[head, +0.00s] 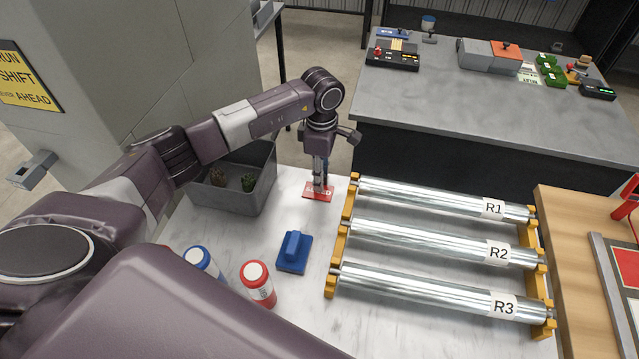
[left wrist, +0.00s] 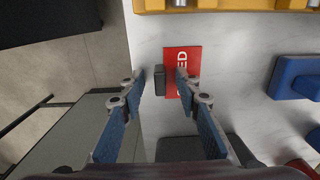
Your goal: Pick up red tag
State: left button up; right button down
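The red tag (head: 310,192) lies flat on the white marble top, near the upper end of the roller rack. In the left wrist view the red tag (left wrist: 181,57) shows white lettering, partly covered by a finger, and a dark upright grip (left wrist: 160,79) at its edge. My left gripper (head: 319,184) points down over the tag. In the left wrist view the fingers of my left gripper (left wrist: 161,76) are open, one on each side of the dark grip, with gaps visible. My right gripper is not in view.
A blue tag with a raised grip (head: 293,251) lies nearer me. Blue (head: 203,262) and red (head: 257,284) containers stand beside it. A grey bin (head: 233,205) with plants is left of the gripper. Rollers R1, R2 and R3 (head: 430,245) lie in yellow holders to the right.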

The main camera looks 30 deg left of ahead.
pick_arm(q)
jog(key=shift+c, duration=0.4)
grip_shut()
jog(key=shift+r, duration=0.1)
